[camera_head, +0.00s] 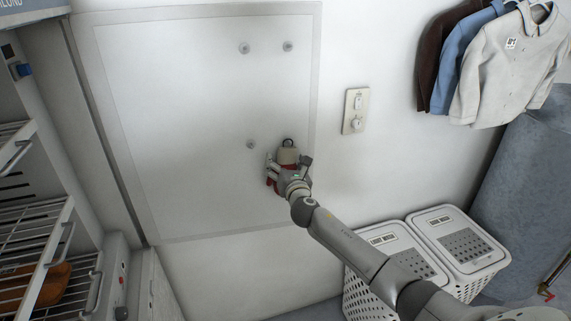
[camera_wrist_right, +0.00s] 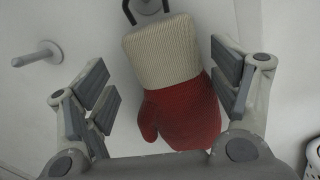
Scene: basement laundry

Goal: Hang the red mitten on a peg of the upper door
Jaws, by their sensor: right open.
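The red mitten (camera_wrist_right: 182,115) has a cream knitted cuff and a dark loop at its top. It is upright against the white upper door (camera_head: 180,110), cuff up. The loop appears to be around the lower right peg (camera_head: 288,142); the wrist view cuts off its top. My right gripper (camera_head: 288,164) is open, with a finger on each side of the mitten, and gaps show beside the cuff in the wrist view. Three other pegs are bare: upper left (camera_head: 245,47), upper right (camera_head: 288,46) and lower left (camera_head: 251,144). My left gripper is not in view.
A switch plate (camera_head: 355,110) is on the wall right of the door. Shirts (camera_head: 510,65) hang at the upper right. Two white lidded baskets (camera_head: 460,240) stand below. Wire racks (camera_head: 35,250) are at the left, one holding an orange-brown item (camera_head: 40,285).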

